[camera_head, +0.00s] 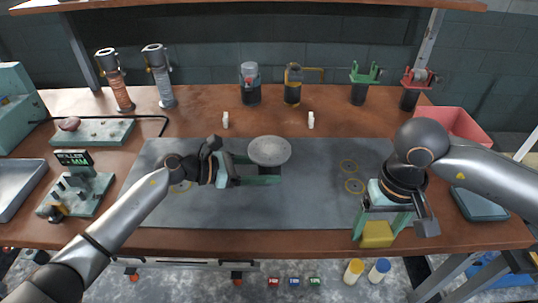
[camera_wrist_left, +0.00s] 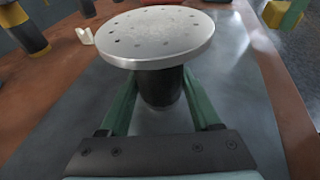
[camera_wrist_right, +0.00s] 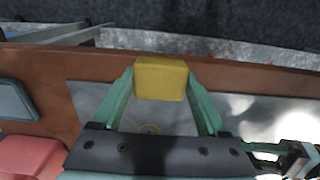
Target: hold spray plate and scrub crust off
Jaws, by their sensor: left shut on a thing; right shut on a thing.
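The spray plate is a round grey metal disc (camera_head: 269,151) on a dark stem, over the middle of the grey mat. It also shows in the left wrist view (camera_wrist_left: 157,35), with several small holes in its top. My left gripper (camera_head: 272,176) is shut on the dark stem (camera_wrist_left: 160,86) below the disc. No distinct crust shows on the disc at this size. A yellow block (camera_head: 377,235), perhaps the scrubber, is in my right gripper (camera_head: 374,225), near the table's front edge. The right wrist view shows the yellow block (camera_wrist_right: 161,79) between the green fingers, well apart from the plate.
Two small white pegs (camera_head: 226,120) stand behind the mat (camera_head: 310,205). Black holders with tools (camera_head: 250,84) line the back. A pink bin (camera_head: 459,125) and a blue-grey tray (camera_head: 480,204) are at right. A gauge stand (camera_head: 76,187) is at left. The mat between the grippers is clear.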

